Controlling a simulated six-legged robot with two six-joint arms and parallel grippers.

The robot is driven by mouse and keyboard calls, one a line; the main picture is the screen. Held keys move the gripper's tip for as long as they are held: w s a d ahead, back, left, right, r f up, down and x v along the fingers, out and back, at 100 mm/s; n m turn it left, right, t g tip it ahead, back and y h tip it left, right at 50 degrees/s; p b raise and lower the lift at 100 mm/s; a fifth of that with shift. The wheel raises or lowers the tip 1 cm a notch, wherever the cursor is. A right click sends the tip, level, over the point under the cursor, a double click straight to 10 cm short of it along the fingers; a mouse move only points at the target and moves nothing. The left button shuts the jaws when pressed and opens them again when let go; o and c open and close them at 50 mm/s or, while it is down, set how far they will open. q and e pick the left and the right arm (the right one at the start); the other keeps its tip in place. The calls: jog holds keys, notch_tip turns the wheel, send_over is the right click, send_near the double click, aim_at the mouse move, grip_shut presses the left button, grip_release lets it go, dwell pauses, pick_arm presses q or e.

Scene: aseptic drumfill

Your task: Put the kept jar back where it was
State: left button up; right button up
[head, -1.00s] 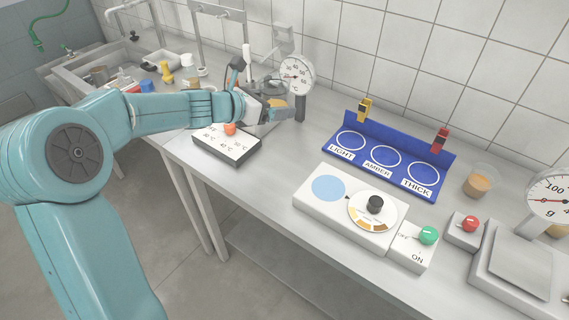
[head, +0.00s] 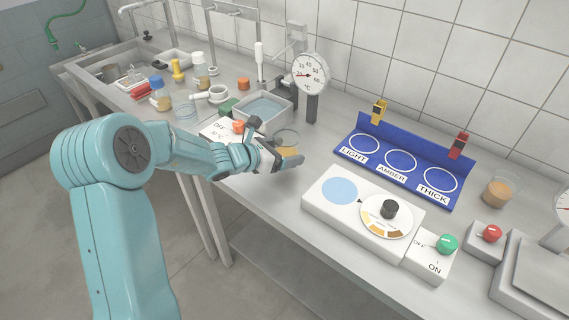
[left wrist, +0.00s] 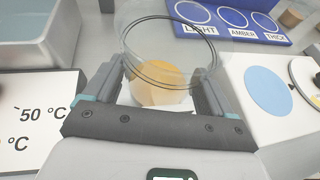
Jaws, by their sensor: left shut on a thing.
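My left gripper (head: 277,154) is shut on a clear jar (head: 286,140) with amber contents. It holds the jar over the bench, between the water bath and the white colour-dial box. In the left wrist view the jar (left wrist: 160,82) sits between the two fingers, and its round rim and amber contents show. I cannot tell whether its base touches the bench. The blue rack (head: 405,172) with circles marked LIGHT, AMBER and THICK has no jar on its circles. My right gripper is not in view.
A white box with a pale blue disc (head: 340,190) and dial stands right of the jar. A water bath (head: 264,108) and a dial thermometer (head: 311,75) are behind it. Another jar with tan contents (head: 498,192) stands right of the rack, near a scale (head: 535,275).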

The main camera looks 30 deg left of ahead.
pick_arm(q)
notch_tip(320, 180, down, 4)
jog(key=shift+w, duration=0.15)
jog(key=shift+r, duration=0.1)
jog(key=o, duration=1.1)
jog(key=shift+b, duration=0.3)
jog(key=shift+r, duration=0.1)
jog(key=v, duration=1.2)
jog(key=shift+d, duration=0.1)
